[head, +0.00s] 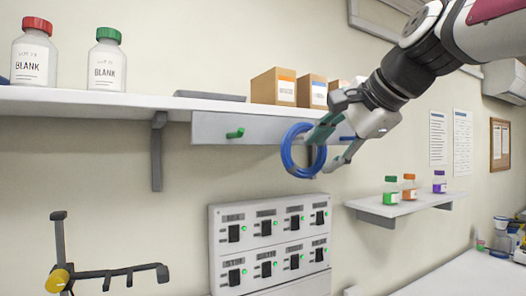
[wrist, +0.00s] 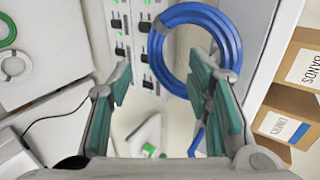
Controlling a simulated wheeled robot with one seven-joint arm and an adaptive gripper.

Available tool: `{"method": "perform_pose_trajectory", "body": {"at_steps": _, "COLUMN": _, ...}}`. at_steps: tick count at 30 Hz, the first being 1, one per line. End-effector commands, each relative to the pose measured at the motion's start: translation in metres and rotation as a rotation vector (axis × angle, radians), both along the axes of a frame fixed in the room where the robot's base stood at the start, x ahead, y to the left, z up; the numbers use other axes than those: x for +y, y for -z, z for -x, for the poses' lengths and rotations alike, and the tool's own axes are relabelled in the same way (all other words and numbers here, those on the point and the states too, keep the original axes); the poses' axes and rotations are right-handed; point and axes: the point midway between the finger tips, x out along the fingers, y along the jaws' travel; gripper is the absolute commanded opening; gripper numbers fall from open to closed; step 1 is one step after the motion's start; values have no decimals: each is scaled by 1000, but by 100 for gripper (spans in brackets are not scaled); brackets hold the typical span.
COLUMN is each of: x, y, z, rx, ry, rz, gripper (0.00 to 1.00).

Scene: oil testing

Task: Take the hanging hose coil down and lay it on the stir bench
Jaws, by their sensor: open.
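The blue hose coil (head: 288,152) is an upright ring in front of the rail under the wall shelf in the head view. What holds it up is hidden. My gripper (head: 325,152) is open at its right side, with the upper teal finger overlapping the ring's right part. In the wrist view the coil (wrist: 158,52) is at top centre, and the right finger of my gripper (wrist: 161,62) overlaps its lower edge. I cannot tell whether finger and coil touch. A white bench top (head: 450,278) is at lower right; I cannot tell if it is the stir bench.
The rail (head: 207,127) has a bare green peg (head: 235,133). Bottles and boxes (head: 275,87) stand on the shelf (head: 100,98) above. A switch panel (head: 268,240) is below the coil. A small shelf (head: 400,208) with three small bottles is to the right.

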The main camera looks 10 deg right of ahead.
Motion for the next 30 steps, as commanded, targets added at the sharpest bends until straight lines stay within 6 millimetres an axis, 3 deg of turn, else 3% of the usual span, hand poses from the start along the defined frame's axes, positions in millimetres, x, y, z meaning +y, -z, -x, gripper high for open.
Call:
{"method": "perform_pose_trajectory", "body": {"at_steps": 15, "x": 14, "y": 32, "z": -41, "rx": 0, "ry": -2, "rz": 1, "gripper": 46}}
{"method": "perform_pose_trajectory", "body": {"at_steps": 24, "x": 14, "y": 35, "z": -44, "rx": -1, "ry": 0, "rz": 1, "gripper": 46}}
{"method": "perform_pose_trajectory", "body": {"at_steps": 30, "x": 14, "y": 34, "z": -44, "rx": -1, "ry": 0, "rz": 1, "gripper": 0}}
